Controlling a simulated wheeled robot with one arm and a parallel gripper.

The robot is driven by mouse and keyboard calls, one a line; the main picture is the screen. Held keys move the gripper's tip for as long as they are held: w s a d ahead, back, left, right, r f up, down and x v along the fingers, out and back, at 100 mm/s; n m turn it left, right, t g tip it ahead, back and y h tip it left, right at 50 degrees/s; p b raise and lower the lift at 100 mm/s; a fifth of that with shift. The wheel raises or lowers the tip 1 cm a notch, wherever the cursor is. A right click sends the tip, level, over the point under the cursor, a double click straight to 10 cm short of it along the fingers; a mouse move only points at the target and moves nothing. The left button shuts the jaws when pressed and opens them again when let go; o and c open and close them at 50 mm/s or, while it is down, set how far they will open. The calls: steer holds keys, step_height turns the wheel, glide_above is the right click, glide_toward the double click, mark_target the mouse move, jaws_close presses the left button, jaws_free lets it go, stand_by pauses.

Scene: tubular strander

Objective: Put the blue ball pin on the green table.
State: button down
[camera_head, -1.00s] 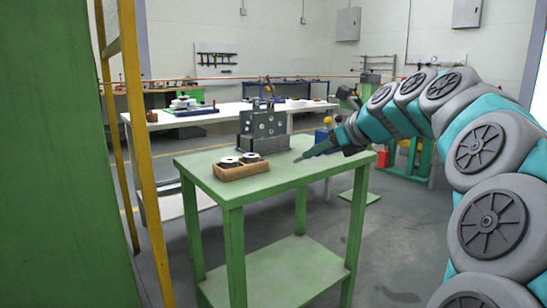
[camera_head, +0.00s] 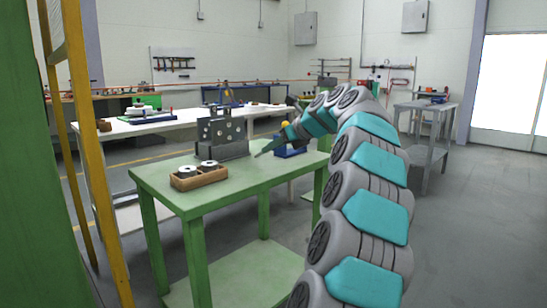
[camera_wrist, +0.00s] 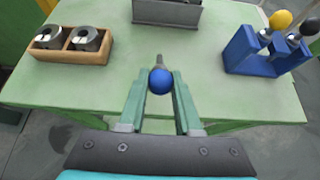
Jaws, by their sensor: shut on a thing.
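The blue ball pin (camera_wrist: 160,82) is between the fingers of my gripper (camera_wrist: 160,76) in the wrist view. Its round blue head faces the camera, and a grey shank end shows just beyond it. My gripper is shut on it, one green finger on each side. The green table (camera_wrist: 105,82) lies below the gripper. In the head view my gripper (camera_head: 262,151) is over the table (camera_head: 240,180), toward its right part. The pin cannot be made out there, and I cannot tell whether it touches the tabletop.
A wooden tray (camera_head: 205,182) with two grey cylinders stands at the table's left front. A grey metal block (camera_head: 222,142) stands at the back. A blue holder (camera_head: 290,151) with a yellow ball pin (camera_wrist: 280,20) and a dark-headed one is at the right. The middle tabletop is clear.

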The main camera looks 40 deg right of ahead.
steer(key=shift+w+d, duration=0.45)
steer(key=shift+w, duration=0.1)
steer(key=shift+f, duration=1.85)
steer(key=c, duration=0.6)
jaws_free()
steer(key=shift+f, duration=0.1)
